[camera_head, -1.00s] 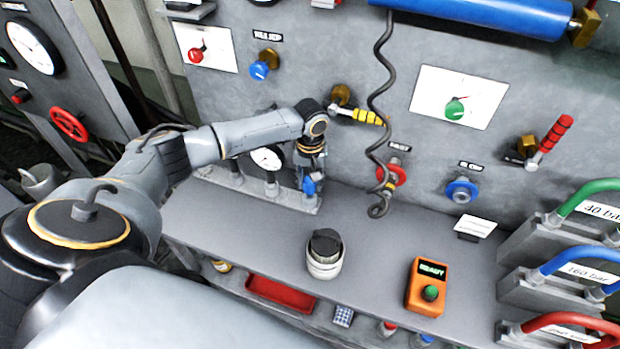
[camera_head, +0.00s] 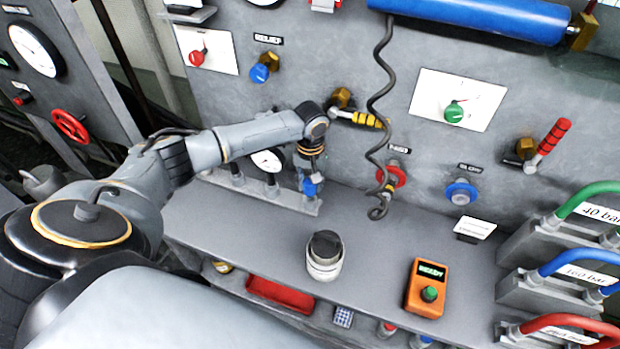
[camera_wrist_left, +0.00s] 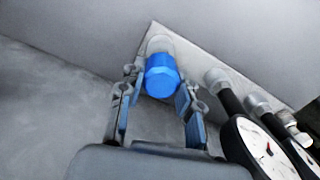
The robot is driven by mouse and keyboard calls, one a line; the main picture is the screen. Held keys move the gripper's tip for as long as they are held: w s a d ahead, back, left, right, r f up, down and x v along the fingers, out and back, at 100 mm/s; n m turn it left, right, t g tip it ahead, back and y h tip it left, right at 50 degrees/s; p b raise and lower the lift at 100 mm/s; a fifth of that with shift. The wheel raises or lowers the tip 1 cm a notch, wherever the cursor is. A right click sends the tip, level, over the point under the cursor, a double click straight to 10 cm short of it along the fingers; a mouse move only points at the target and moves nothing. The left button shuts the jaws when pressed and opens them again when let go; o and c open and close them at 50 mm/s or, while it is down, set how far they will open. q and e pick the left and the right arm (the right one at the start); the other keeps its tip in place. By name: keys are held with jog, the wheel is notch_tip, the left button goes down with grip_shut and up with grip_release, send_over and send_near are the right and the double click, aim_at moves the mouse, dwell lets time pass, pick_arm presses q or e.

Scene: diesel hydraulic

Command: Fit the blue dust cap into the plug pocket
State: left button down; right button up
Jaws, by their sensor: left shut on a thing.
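The blue dust cap (camera_wrist_left: 162,80) is between the fingertips of my left gripper (camera_wrist_left: 158,92) in the left wrist view. In the head view the cap (camera_head: 310,187) shows as a small blue piece under my left gripper (camera_head: 309,180), at the right end of the grey rack on the bench. The gripper is shut on the cap. A pale round fitting (camera_wrist_left: 160,44) on the rack's plate is directly beyond the cap; I cannot tell whether they touch or whether it is the plug pocket. My right gripper is not in view.
Hoses with pale collars (camera_wrist_left: 217,80) and a gauge (camera_wrist_left: 250,148) stand right of the gripper in the wrist view. On the bench (camera_head: 225,225) are a dark-topped canister (camera_head: 324,262) and an orange box (camera_head: 427,288). A coiled cable (camera_head: 375,130) hangs nearby.

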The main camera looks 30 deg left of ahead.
pick_arm(q)
jog(key=shift+f+b, duration=0.4)
jog(key=shift+f, duration=1.05)
dwell(0.4)
jog(key=c, duration=0.8)
grip_release()
jog(key=shift+c, duration=0.2)
notch_tip(320, 180, up, 8)
jog(key=shift+f, duration=0.25)
